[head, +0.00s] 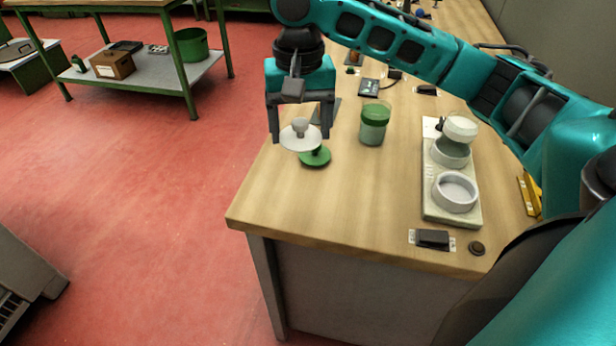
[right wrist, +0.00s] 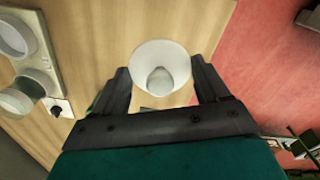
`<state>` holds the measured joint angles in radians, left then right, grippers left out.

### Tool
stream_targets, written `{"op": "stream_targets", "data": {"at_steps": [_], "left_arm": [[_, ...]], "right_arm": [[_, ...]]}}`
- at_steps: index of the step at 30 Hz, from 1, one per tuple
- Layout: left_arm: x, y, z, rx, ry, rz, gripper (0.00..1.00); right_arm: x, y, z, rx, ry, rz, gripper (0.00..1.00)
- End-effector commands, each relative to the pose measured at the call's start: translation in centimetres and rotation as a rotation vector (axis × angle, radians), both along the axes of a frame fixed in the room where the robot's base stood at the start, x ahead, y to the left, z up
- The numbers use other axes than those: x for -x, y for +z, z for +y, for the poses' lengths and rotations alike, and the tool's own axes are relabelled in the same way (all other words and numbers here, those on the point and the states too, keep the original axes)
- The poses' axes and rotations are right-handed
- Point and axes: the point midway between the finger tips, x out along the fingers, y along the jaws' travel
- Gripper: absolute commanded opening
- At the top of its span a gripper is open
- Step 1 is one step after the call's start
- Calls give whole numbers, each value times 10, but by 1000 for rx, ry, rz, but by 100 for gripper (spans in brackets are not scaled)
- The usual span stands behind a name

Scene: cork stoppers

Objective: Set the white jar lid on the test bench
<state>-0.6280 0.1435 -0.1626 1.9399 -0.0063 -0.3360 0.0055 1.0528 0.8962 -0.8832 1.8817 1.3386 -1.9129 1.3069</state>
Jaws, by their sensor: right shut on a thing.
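The white jar lid (head: 292,143) is a round disc with a grey knob, between the fingers of my right gripper (head: 300,136) near the far left edge of the test bench (head: 330,210). My right gripper is shut on it. In the right wrist view the white jar lid (right wrist: 178,60) shows knob towards the camera, between the two fingers of the gripper (right wrist: 160,70). It appears a little above the bench top; the exact gap is hard to tell. My left gripper is not in view.
A green lid (head: 316,159) lies just below and right of the white one. A green jar (head: 374,124) stands further right. A pale tray (head: 436,212) holds pale round containers (head: 455,192). The front left of the bench is clear.

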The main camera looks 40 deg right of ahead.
Motion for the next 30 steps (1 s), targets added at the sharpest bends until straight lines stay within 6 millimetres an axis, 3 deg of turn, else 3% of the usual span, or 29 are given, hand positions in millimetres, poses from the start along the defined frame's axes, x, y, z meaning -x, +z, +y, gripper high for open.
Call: {"op": "stream_targets", "data": {"at_steps": [3,7,14,22,30], "left_arm": [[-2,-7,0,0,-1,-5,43],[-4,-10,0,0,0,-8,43],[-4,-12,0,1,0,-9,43],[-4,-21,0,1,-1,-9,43],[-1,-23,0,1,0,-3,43]], "right_arm": [[1,-35,-1,1,-2,4,46],[1,-61,-1,1,-2,3,46],[0,-81,0,0,-1,0,46],[0,-126,-1,0,-2,1,46],[0,-134,0,0,-1,-2,46]]}}
